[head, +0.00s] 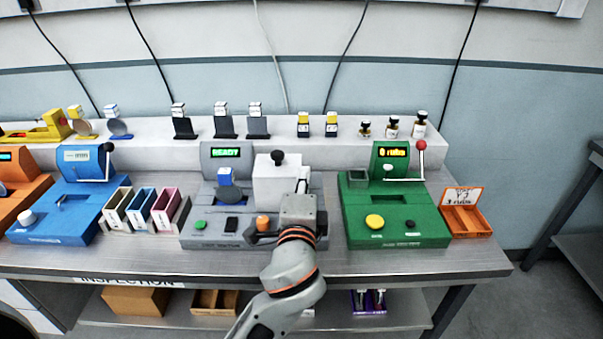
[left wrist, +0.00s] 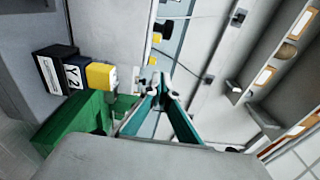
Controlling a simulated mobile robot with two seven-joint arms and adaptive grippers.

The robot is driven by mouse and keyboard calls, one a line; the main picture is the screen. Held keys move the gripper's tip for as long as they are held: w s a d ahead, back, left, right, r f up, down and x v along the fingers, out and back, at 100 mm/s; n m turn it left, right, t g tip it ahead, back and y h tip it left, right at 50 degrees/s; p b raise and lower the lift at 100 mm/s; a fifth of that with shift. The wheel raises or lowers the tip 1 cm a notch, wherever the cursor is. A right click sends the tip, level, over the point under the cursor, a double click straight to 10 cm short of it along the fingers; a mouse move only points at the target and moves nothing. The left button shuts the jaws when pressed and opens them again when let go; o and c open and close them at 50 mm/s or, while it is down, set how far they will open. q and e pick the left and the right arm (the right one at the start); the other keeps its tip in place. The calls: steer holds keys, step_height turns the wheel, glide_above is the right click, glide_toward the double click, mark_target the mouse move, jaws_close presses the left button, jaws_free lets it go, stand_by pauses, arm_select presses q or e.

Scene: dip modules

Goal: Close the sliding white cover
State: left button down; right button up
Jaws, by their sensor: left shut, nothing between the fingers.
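The white cover (head: 274,188) is a boxy white block with a black knob (head: 278,157) on top. It sits on the right part of the grey machine (head: 212,243), whose display reads READY. To its left, a blue module (head: 226,177) stands uncovered on a dark round stage (head: 230,194). My left gripper (head: 303,185) is in front of the machine, its fingers pointing up at the cover's right side. Whether they touch the cover is unclear. Its fingers are together and empty in the left wrist view (left wrist: 160,80). My right gripper is not in view.
A green machine (head: 395,228) with a red-knobbed lever (head: 421,146) stands close on the right. Coloured bins (head: 141,208) and a blue machine (head: 55,222) stand on the left. Small items line the raised back shelf (head: 345,127). An orange tray (head: 467,219) is at the right end.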

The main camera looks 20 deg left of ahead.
mark_target(290, 168)
arm_select(q)
steer(key=w+a, duration=0.1)
steer(key=w, duration=0.1)
steer(key=w+a+p, duration=0.1)
steer(key=w+a, duration=0.2)
steer(key=w, duration=0.1)
steer(key=shift+w+a, duration=0.1)
steer(key=shift+a, duration=0.05)
steer(key=shift+s+a+p, duration=0.2)
steer(key=shift+a+p, duration=0.1)
steer(key=shift+a, duration=0.1)
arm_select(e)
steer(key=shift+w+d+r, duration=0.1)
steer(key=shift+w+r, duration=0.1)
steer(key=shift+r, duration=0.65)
arm_select(q)
steer(key=shift+w, duration=0.1)
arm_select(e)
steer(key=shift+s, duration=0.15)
